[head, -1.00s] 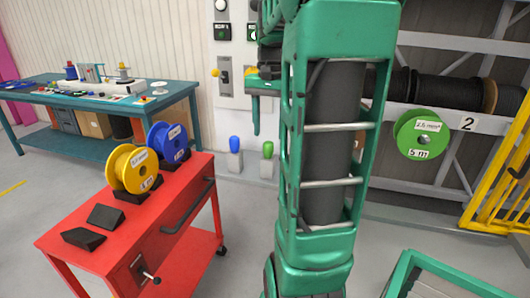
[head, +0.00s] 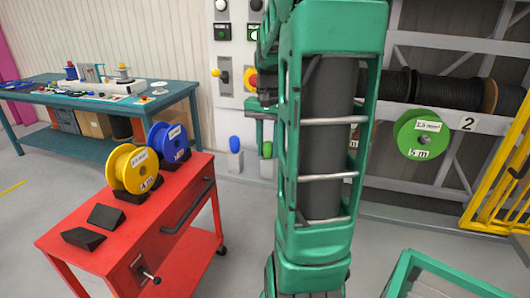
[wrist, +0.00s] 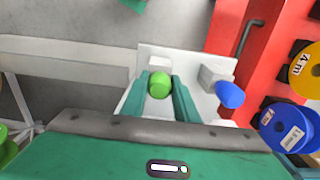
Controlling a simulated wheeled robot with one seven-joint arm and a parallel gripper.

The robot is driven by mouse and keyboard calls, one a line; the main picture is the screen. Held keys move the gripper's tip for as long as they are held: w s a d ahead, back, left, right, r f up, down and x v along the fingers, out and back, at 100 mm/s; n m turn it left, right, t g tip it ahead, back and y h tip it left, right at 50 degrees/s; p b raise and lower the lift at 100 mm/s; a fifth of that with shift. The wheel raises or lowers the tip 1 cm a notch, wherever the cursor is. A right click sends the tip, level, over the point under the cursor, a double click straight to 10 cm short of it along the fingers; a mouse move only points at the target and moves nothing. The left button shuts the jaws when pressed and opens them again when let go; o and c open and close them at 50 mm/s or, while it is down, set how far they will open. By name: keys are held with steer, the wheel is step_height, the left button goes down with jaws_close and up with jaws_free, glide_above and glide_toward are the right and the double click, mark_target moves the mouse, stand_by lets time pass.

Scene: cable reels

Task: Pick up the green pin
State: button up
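The green pin (head: 267,149) stands in a pale holder low by the wall in the head view, partly covered by my gripper. In the wrist view its round green top (wrist: 159,85) shows between my two teal fingers. My gripper (wrist: 161,92) is open, with one finger on each side of the pin. I cannot tell whether either finger touches it. The pin's lower part is hidden in the wrist view.
A blue pin (head: 235,145) in its own holder (wrist: 212,78) stands close beside the green one. A red cart (head: 130,225) with yellow and blue reels is at left. A green reel (head: 421,134) hangs on the rack at right.

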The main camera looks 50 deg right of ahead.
steer(key=c, duration=0.5)
step_height(320, 180, up, 10)
steer(key=shift+r, duration=0.1)
stand_by(0.4)
